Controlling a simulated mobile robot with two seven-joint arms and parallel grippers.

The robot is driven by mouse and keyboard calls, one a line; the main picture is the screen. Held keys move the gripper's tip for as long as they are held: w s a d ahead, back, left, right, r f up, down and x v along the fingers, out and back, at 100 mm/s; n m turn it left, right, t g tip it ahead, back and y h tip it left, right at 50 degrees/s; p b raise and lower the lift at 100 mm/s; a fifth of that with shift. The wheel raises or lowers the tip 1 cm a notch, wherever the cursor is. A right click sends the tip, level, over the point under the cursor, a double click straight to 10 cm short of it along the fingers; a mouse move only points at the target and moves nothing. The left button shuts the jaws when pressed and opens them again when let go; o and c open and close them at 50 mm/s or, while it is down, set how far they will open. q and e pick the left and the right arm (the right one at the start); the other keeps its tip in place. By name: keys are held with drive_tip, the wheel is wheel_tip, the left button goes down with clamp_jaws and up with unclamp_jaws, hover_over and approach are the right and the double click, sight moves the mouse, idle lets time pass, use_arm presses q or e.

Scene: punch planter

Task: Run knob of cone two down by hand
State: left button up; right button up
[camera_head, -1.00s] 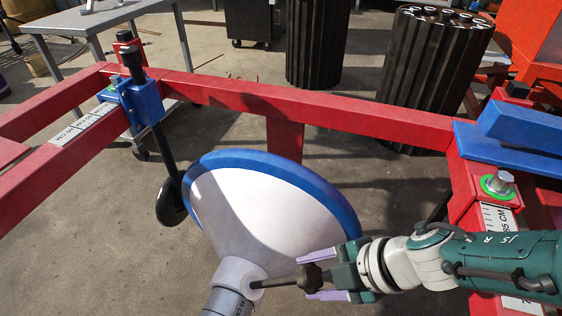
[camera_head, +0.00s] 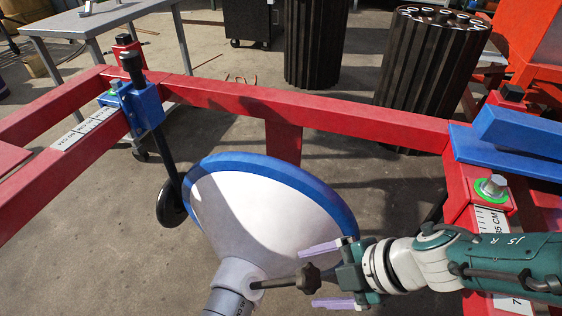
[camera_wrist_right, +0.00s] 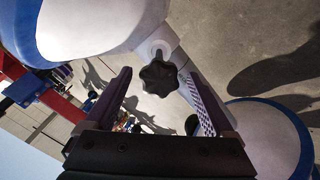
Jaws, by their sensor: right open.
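A white cone with a blue rim (camera_head: 270,205) fills the lower middle of the head view. A dark rod runs right from its grey hub (camera_head: 240,275) to a black lobed knob (camera_head: 308,279). My right gripper (camera_head: 325,276) is open, with its purple fingers above and below the knob and gaps on both sides. In the right wrist view the knob (camera_wrist_right: 158,77) sits between the spread fingers of the gripper (camera_wrist_right: 158,80), touching neither. I cannot tell which number this cone bears. My left gripper is not in view.
A red frame (camera_head: 300,108) surrounds the cone. A blue clamp (camera_head: 147,105) with a black wheel (camera_head: 170,203) is at left, and a blue bar (camera_head: 505,150) is at right. A second white, blue-rimmed disc shape (camera_wrist_right: 265,140) shows in the wrist view. Dark ribbed planters stand behind.

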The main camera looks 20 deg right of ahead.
drive_tip(key=p+v, duration=0.6)
drive_tip(key=v, duration=0.2)
drive_tip(key=shift+d+r+p, duration=0.15)
drive_tip(key=shift+r+p, duration=0.1)
drive_tip(key=shift+p, duration=0.1)
drive_tip(key=shift+s, duration=0.1)
drive_tip(key=p+v, duration=0.8)
drive_tip(key=v, duration=0.2)
drive_tip(key=shift+f, duration=0.15)
